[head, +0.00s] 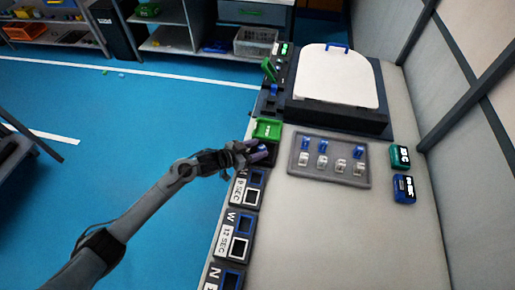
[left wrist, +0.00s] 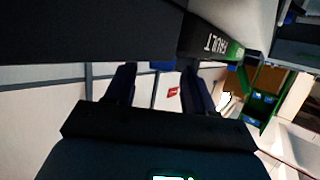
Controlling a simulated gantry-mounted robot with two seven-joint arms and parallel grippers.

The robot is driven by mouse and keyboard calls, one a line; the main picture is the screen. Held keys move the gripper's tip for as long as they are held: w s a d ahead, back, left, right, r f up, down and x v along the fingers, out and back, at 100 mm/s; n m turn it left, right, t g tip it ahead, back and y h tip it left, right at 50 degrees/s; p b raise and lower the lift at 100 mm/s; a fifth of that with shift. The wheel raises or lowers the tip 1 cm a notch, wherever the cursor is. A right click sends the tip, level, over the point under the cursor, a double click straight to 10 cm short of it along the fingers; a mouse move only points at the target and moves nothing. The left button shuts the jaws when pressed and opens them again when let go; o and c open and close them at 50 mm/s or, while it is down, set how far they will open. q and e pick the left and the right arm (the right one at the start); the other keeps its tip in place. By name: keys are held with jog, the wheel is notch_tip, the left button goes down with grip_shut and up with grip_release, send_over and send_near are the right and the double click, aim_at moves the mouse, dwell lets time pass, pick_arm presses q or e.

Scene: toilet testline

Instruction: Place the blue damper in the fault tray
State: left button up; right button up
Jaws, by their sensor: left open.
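My left gripper (head: 260,152) is open over a dark tray beside the green tray (head: 268,128) in the head view. In the left wrist view its two fingers (left wrist: 159,88) are apart. A small blue piece (left wrist: 162,66), perhaps the blue damper, shows between them, partly hidden by a dark edge; whether it rests in the tray is unclear. A dark edge with an upside-down FAULT label (left wrist: 215,42) is close by, with green beside it. The tray's inside is hidden. Blue dampers (head: 358,152) stand in the grey holder (head: 330,178). My right gripper is not in view.
Labelled trays (head: 237,222) line the bench's left edge. The white toilet lid (head: 337,75) is at the back. A green device (head: 400,156) and a blue device (head: 404,189) sit at the right. The bench's front (head: 340,240) is clear.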

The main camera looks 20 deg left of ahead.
pick_arm(q)
jog(key=p+v, duration=0.2)
jog(key=v, duration=0.9)
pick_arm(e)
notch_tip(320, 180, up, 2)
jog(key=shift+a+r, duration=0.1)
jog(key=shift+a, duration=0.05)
pick_arm(q)
jog(key=shift+s+a, duration=0.1)
jog(key=shift+s, duration=0.05)
